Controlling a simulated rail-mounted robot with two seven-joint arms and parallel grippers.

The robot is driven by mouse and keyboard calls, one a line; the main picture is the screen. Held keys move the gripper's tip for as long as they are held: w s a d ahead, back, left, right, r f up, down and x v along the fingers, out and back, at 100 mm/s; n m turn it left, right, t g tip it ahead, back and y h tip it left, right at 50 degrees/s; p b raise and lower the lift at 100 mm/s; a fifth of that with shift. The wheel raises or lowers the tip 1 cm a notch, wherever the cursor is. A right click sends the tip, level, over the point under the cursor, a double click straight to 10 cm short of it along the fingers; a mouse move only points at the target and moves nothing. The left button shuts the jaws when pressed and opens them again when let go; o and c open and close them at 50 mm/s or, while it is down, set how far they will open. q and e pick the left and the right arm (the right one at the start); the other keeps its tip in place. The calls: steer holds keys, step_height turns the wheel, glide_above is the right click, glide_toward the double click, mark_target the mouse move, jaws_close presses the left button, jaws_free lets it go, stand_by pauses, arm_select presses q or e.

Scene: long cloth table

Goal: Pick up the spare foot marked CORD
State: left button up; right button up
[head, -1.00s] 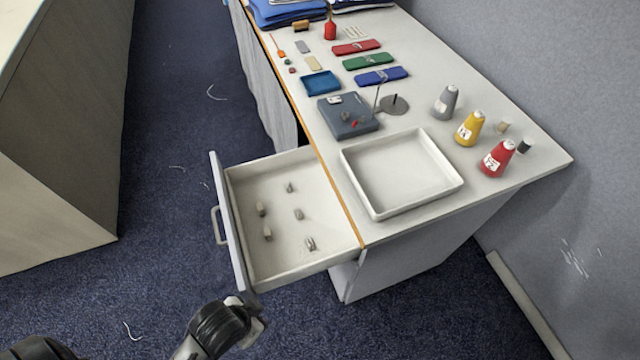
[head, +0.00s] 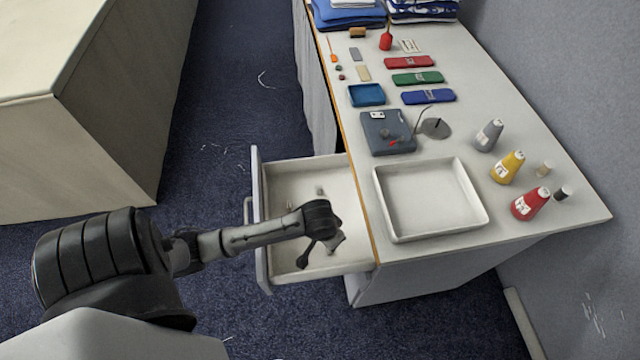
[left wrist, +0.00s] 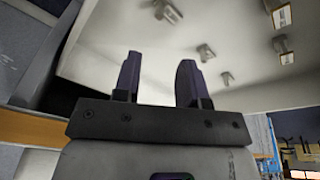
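The open drawer (head: 282,272) holds several small grey metal feet. In the head view one foot (head: 319,190) shows near the middle of the drawer; my arm hides most of the others. My left gripper (head: 322,251) is over the front part of the drawer. In the left wrist view the gripper (left wrist: 159,75) is open, with nothing between its fingers. Feet lie beyond it, among them a foot at the top (left wrist: 167,11) and a foot right of the fingers (left wrist: 206,52). Two feet at the right (left wrist: 284,45) (left wrist: 280,14) carry pale labels, too small to read. I cannot tell which is CORD.
A white tray (head: 382,203) stands on the table beside the drawer. Behind it are a grey-blue machine base (head: 376,140), a blue dish (head: 366,95) and coloured cases. Grey, yellow and red (head: 529,205) thread cones stand at the right. The drawer's walls surround the feet.

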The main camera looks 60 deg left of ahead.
arm_select(q)
steer(key=w+a+r+n+g+p, duration=0.15)
steer(key=w+a+n, duration=0.3)
steer(key=a, duration=0.45)
arm_select(e)
step_height(320, 180, up, 4)
steer(key=p, duration=0.2)
arm_select(q)
steer(key=n+b, duration=0.2)
steer(key=n, duration=0.5)
glide_above(320, 191)
steer(key=shift+m+g, duration=0.25)
steer(key=shift+g, duration=0.2)
steer(key=f, duration=0.4)
steer(key=shift+s+f, duration=0.25)
steer(key=shift+f, duration=0.15)
steer(key=shift+f+b, duration=0.35)
steer(key=shift+f, duration=0.2)
steer(key=f, duration=0.1)
steer(key=f+b, duration=0.1)
steer(key=f, duration=0.1)
steer(key=shift+w+f, duration=0.15)
steer(key=shift+w, duration=0.1)
steer(key=shift+f+b, duration=0.5)
steer(key=shift+f, duration=0.3)
steer(key=shift+a, duration=0.1)
arm_select(e)
step_height(320, 191, down, 4)
steer(key=shift+a+f, duration=0.1)
